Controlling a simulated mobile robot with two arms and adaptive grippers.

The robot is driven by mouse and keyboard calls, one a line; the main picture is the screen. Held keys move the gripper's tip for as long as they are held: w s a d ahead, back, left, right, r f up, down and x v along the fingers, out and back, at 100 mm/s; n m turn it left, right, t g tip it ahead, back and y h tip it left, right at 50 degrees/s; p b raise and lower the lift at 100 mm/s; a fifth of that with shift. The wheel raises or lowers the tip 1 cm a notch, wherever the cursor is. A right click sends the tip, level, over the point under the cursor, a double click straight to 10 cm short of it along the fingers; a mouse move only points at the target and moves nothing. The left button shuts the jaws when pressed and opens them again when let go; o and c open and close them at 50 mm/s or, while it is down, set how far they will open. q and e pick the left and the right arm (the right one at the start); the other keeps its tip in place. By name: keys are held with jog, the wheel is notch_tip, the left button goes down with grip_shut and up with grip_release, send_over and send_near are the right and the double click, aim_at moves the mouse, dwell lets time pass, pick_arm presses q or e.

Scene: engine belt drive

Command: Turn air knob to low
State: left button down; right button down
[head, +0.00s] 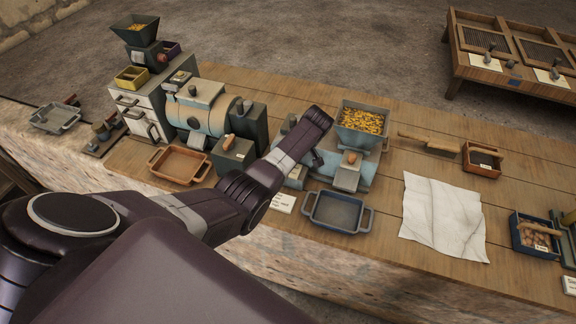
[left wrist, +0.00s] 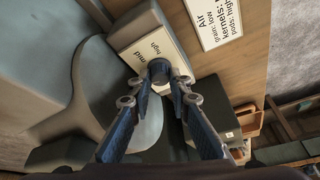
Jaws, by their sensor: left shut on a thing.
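The air knob (left wrist: 158,68) is a small grey round knob on a cream plate (left wrist: 135,42) marked "mid" and "high" in the left wrist view. No "low" mark shows; part of the plate is hidden behind the knob and fingers. My left gripper (left wrist: 158,80) is shut on the knob, one blue finger on each side. I cannot tell which mark the knob points to. In the head view my left gripper (head: 317,158) is small and dark beside the light blue machine (head: 352,176); the knob cannot be made out there. My right gripper is not in view.
A printed "Air" card (left wrist: 214,20) lies beside the plate. A hopper of yellow grain (head: 361,121) tops the machine, with a dark blue tray (head: 340,213) in front. A brown tray (head: 179,165) stands left, a white cloth (head: 443,217) lies right.

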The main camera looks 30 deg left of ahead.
pick_arm(q)
jog(key=shift+w+n+g+b, duration=0.1)
jog(key=shift+n+g+b, duration=0.4)
jog(key=shift+n+b, duration=0.65)
jog(key=c, duration=2.1)
grip_release()
jog(key=shift+r, duration=0.1)
jog(key=v, duration=1.2)
